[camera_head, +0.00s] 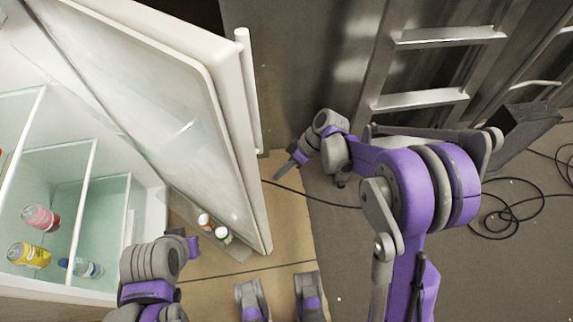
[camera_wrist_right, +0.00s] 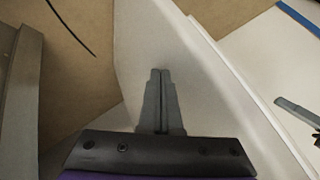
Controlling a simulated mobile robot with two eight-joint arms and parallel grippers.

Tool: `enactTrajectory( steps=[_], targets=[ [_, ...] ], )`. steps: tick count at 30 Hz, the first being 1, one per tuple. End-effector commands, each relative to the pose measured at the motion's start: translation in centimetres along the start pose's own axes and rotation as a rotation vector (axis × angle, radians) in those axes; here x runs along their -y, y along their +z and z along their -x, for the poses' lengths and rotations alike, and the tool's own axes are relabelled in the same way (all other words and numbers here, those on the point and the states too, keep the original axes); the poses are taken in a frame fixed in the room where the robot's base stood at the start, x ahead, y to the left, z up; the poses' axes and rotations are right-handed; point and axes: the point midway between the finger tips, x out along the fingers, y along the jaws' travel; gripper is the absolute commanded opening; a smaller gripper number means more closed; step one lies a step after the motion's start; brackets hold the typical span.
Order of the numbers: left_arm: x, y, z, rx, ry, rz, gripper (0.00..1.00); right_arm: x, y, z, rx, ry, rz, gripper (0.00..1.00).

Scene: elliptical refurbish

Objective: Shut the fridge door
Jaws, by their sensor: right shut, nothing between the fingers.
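The white fridge door (camera_head: 175,85) stands open in the head view, with a long white handle (camera_head: 250,90) on its outer side. The fridge (camera_head: 35,110) is at the left, its shelves showing. My right gripper (camera_head: 283,173) is shut and empty on the door's outer side, to the right of its edge. In the right wrist view the closed fingers (camera_wrist_right: 160,75) are in front of the door's pale face (camera_wrist_right: 180,55); contact cannot be told. My left gripper (camera_head: 192,246) is low, near the fridge opening on the door's inner side; its jaws are not clear.
A red can (camera_head: 40,218), a yellow can (camera_head: 29,256) and a bottle (camera_head: 80,268) lie in the fridge. Small bottles (camera_head: 213,228) sit by the door's inner side. A metal ladder (camera_head: 420,98) stands behind at the right. A black cable (camera_head: 510,215) lies on the floor.

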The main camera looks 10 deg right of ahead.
Motion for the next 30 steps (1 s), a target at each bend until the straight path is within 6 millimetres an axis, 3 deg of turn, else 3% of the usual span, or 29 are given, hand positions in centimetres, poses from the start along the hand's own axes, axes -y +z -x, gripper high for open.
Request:
enactTrajectory(
  steps=[6, 9, 15, 30],
  targets=[
    [0.0, 0.3, -0.7, 0.002, 0.0, 0.0, 0.0, 0.2, 0.0, -4.6, 0.001, -0.001, 0.002, 0.0],
    [0.0, 0.3, -0.6, 0.002, 0.0, 0.0, 0.0, 1.9, 0.0, -5.1, 0.001, -0.001, 0.002, 0.0],
    [0.0, 0.3, -0.6, 0.002, 0.0, 0.0, 0.0, 3.3, 0.0, -5.8, 0.001, 0.001, 0.001, 0.0],
    [0.0, 0.3, -0.7, 0.002, 0.0, 0.0, 0.0, 3.7, 0.0, -6.0, 0.0, 0.001, -0.002, 0.0]
  ],
)
